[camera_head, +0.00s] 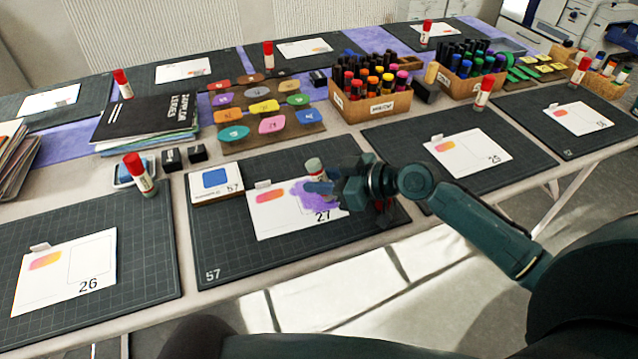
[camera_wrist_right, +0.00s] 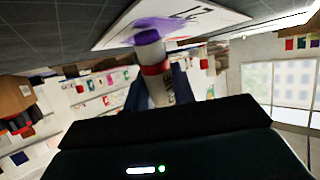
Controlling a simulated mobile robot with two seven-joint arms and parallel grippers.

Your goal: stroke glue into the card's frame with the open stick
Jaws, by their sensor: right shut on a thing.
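The white card numbered 27 (camera_head: 264,222) lies on the dark cutting mat marked 57, with an orange-pink patch at its left. A purple glue patch (camera_head: 312,202) covers much of its right-hand frame. My right gripper (camera_head: 322,186) is over that frame, shut on the glue stick (camera_head: 314,166), whose pale grey end points up. In the right wrist view the stick (camera_wrist_right: 157,88) has a red band, and its other end meets the purple patch (camera_wrist_right: 160,24) on the card (camera_wrist_right: 205,18). The gripper hides part of the card's right side. My left gripper is not in view.
Two small black blocks (camera_head: 184,157) and a capped red-and-white glue stick (camera_head: 139,174) are farther left. A wooden marker box (camera_head: 371,104) stands behind. The mat's front left (camera_head: 240,262) is clear.

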